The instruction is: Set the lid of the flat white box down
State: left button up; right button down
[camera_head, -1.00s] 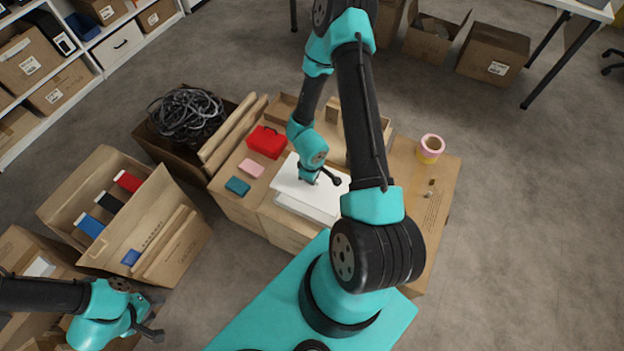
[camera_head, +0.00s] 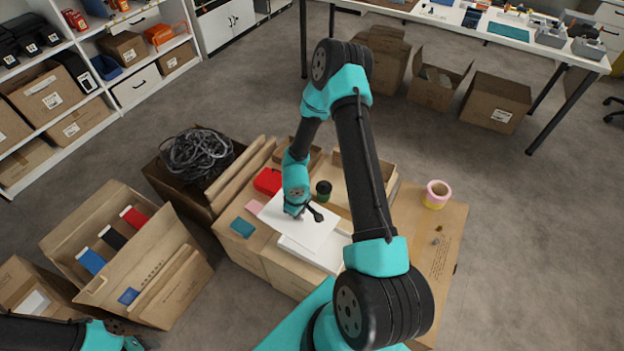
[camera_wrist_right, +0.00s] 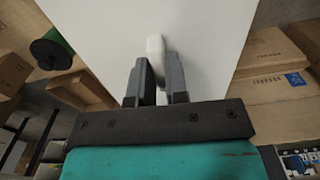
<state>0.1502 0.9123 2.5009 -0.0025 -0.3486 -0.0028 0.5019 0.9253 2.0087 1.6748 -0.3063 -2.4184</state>
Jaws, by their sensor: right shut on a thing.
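My right gripper (camera_head: 296,213) is shut on the white lid (camera_head: 318,219), a thin flat panel. In the right wrist view the fingers (camera_wrist_right: 158,85) close around a white raised handle (camera_wrist_right: 157,48) on the lid (camera_wrist_right: 110,20). The lid is tilted in the head view and lies over the back left of the flat white box (camera_head: 322,257), hiding part of it. I cannot tell whether the lid touches the box or the cartons. My left gripper (camera_head: 132,343) shows only partly at the lower left edge, and its jaws are unclear.
A red case (camera_head: 268,181), a pink block (camera_head: 256,207) and a teal block (camera_head: 242,228) sit left of the lid. A green-black spool (camera_head: 323,190) stands behind it. Pink-yellow tape (camera_head: 437,194) is on the right carton (camera_head: 452,230), whose top is mostly clear.

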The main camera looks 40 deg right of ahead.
notch_tip(320, 180, up, 2)
jog(key=m, duration=0.1)
send_over(264, 210)
jog(key=shift+r, duration=0.1)
jog(key=w+a+r+m, duration=0.1)
jog(key=w+a+r, duration=0.2)
jog(key=w+a, duration=0.5)
jog(key=shift+w+a+r, duration=0.15)
jog(key=shift+w+r, duration=0.1)
jog(key=shift+r, duration=0.15)
